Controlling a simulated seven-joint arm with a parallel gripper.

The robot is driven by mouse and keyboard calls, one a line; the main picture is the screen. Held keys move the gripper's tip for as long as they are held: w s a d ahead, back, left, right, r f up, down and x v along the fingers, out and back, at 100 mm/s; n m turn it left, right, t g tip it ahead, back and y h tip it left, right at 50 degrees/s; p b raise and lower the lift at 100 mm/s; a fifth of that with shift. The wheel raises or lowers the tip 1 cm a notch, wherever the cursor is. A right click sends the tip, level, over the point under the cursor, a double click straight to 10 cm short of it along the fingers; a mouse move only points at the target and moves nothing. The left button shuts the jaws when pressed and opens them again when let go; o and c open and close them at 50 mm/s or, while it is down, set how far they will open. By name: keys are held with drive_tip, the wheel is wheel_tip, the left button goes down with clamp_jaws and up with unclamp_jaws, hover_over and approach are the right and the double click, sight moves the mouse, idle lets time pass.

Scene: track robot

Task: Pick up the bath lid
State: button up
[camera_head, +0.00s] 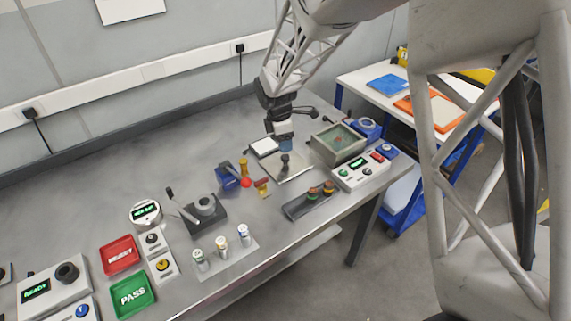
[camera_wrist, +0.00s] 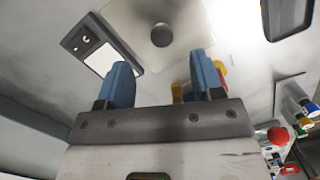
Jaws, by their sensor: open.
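The bath lid (camera_head: 292,170) looks like a flat, light metal plate with a dark round knob on top. It lies on the bench beside the open bath (camera_head: 333,151), to its left. My gripper (camera_head: 286,146) is just above the lid, with its blue fingers pointing down toward the knob. In the wrist view the lid (camera_wrist: 192,32) and its knob show ahead of my gripper (camera_wrist: 161,64). The two blue fingers are apart with nothing between them. The knob appears beyond the fingertips, roughly centred between them. I cannot tell the exact gap.
A white-topped device (camera_head: 264,146) sits close behind the lid. A blue device with a red ball (camera_head: 246,183) stands to the left. A control box (camera_head: 361,172) is at the right and a dark rack (camera_head: 309,201) in front. The bench's back left is clear.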

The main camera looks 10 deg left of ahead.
sight(285, 156)
drive_tip(key=shift+d+f, duration=0.15)
drive_tip(key=shift+f, duration=1.15)
drive_tip(key=shift+d+f, duration=0.15)
drive_tip(key=shift+f, duration=2.45)
drive_tip(key=c, duration=1)
drive_tip(key=shift+r, duration=0.1)
drive_tip(key=shift+c, duration=0.2)
drive_tip(key=shift+r, duration=4.95)
drive_tip(key=shift+w+d, duration=0.1)
